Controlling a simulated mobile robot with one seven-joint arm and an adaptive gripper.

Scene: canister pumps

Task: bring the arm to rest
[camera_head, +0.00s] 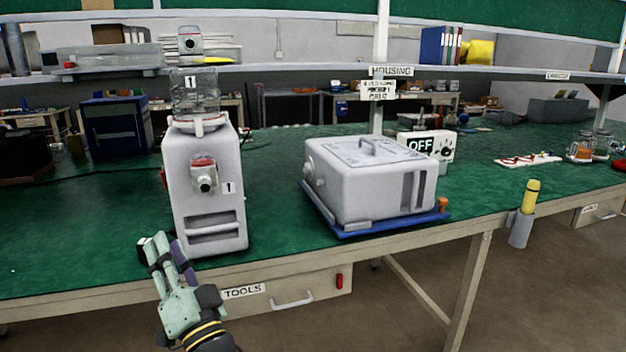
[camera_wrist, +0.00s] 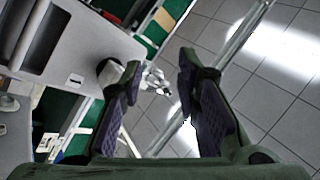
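My gripper (camera_head: 165,250) is at the lower left of the head view, in front of the workbench's front edge. It is just below and left of the white pump unit marked 1 (camera_head: 209,150). The wrist view shows my gripper (camera_wrist: 160,82) with its two dark padded fingers apart and nothing held between them. Tiled floor (camera_wrist: 150,125) shows through the gap. A clear canister (camera_head: 194,92) sits on top of the pump unit. I cannot tell whether any finger touches the bench edge.
The green bench top (camera_head: 275,230) is clear between the pump and a white housing (camera_head: 372,180) on a blue base. An OFF switch box (camera_head: 428,147) stands behind it. A TOOLS drawer (camera_head: 300,287) is below the bench edge.

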